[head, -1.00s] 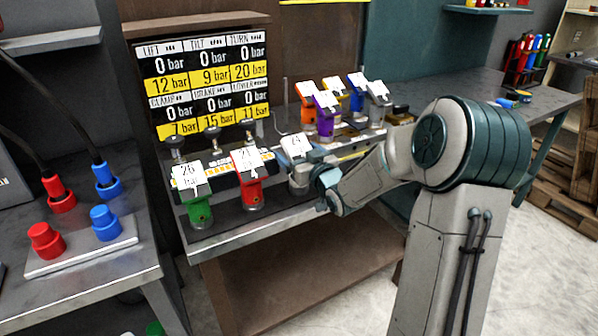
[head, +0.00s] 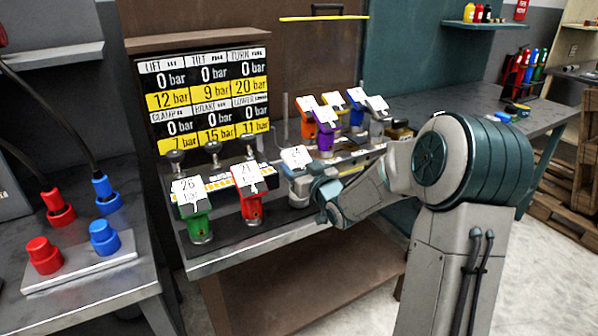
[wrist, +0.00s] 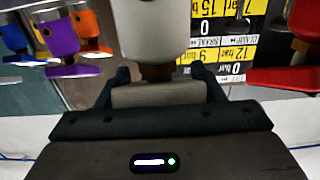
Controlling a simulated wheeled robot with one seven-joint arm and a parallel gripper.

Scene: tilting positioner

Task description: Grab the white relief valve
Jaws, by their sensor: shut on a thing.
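The white relief valve (head: 298,197) stands at the right end of the front row on the bench, with a white tag on top reading about 24. My gripper (head: 312,190) reaches it from the right, and its far finger is hidden in the head view. In the wrist view the pale valve body (wrist: 152,32) sits between my two dark fingers (wrist: 160,82), which are closed on it. The valve looks upright, and I cannot tell whether it is clear of the bench.
A red valve (head: 250,207) and a green valve (head: 200,225) stand left of it. Behind are orange (head: 308,127), purple (head: 326,140), blue and grey valves. A pressure board (head: 205,95) stands at the back. The bench's front edge (head: 260,248) is close below.

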